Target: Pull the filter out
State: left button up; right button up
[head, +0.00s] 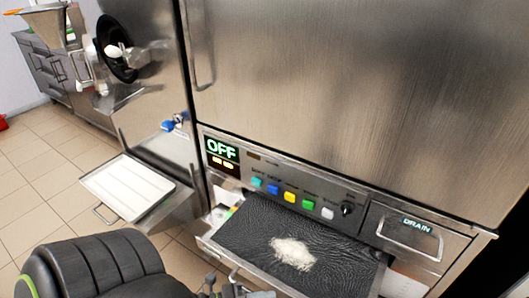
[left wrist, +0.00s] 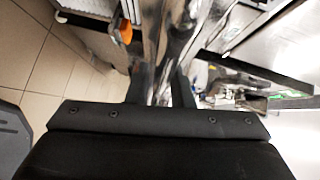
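The filter (head: 310,240) is a dark, crinkled mesh panel with a pile of white fluff in its middle. It lies in a metal frame that sticks out below the button panel in the head view. A metal handle (head: 236,274) shows at the frame's front left. My left arm comes in from the bottom left, and my left gripper (head: 230,290) is low at the bottom edge by this handle, partly cut off. In the left wrist view its two dark fingers (left wrist: 161,90) stand apart, with shiny metal behind or between them. I cannot tell whether they touch the handle. My right gripper is not in view.
The steel machine has an OFF display (head: 221,150), a row of coloured buttons (head: 291,196) and a drawer marked DRAIN (head: 412,232) at the right. A white tray (head: 127,187) juts out at the left. Tiled floor (head: 40,165) is clear at the left.

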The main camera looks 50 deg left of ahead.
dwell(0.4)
pick_arm(q)
jog(key=b+v, duration=0.1)
jog(key=v, duration=1.6)
jog(key=shift+a, duration=0.2)
jog(key=shift+s+r, duration=0.1)
